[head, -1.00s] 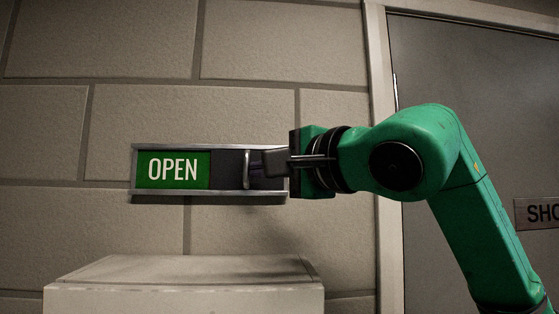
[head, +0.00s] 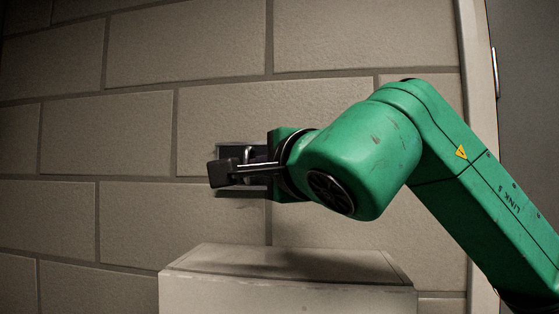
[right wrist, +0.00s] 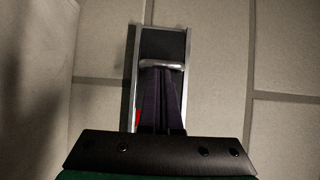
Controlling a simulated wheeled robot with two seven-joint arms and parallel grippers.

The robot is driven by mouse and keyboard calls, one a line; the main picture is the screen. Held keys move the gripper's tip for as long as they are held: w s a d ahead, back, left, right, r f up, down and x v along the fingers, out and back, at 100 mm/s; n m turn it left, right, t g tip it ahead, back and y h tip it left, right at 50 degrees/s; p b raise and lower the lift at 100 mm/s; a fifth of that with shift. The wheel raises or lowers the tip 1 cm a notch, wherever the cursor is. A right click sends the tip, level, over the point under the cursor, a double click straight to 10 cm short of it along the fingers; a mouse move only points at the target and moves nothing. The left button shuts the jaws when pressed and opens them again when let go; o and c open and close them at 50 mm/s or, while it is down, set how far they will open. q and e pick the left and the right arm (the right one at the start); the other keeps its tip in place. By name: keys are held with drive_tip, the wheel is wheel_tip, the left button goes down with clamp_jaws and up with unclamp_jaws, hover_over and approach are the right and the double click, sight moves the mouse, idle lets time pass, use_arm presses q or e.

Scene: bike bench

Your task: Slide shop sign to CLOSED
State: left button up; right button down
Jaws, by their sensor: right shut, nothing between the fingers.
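The shop sign (head: 230,154) is on the wall in the head view, mostly hidden behind my right gripper (head: 223,173) and arm. Its left end shows a dark panel and no green OPEN face. In the right wrist view the metal-framed sign (right wrist: 163,42) shows the dark slider panel at the top, with its pale handle (right wrist: 160,64) across it. My right gripper (right wrist: 160,72) is shut and empty, its fingertips at the handle; whether they touch it I cannot tell. A sliver of red face (right wrist: 137,117) shows beside the fingers. My left gripper is out of view.
A pale box (head: 285,265) stands below the sign, under my right arm. The block wall (head: 120,140) is clear to the left. A door frame (head: 478,110) and grey door are at the right.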

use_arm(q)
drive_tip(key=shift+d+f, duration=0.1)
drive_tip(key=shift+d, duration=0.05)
use_arm(e)
drive_tip(key=shift+a, duration=0.2)
use_arm(q)
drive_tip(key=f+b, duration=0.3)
drive_tip(key=b, duration=0.1)
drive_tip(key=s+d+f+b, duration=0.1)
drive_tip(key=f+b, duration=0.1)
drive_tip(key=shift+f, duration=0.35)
use_arm(e)
drive_tip(key=w+d+v, duration=0.1)
drive_tip(key=d+v, duration=0.2)
drive_tip(key=v, duration=1)
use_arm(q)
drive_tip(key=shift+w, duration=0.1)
use_arm(e)
drive_tip(key=shift+w+a, duration=0.1)
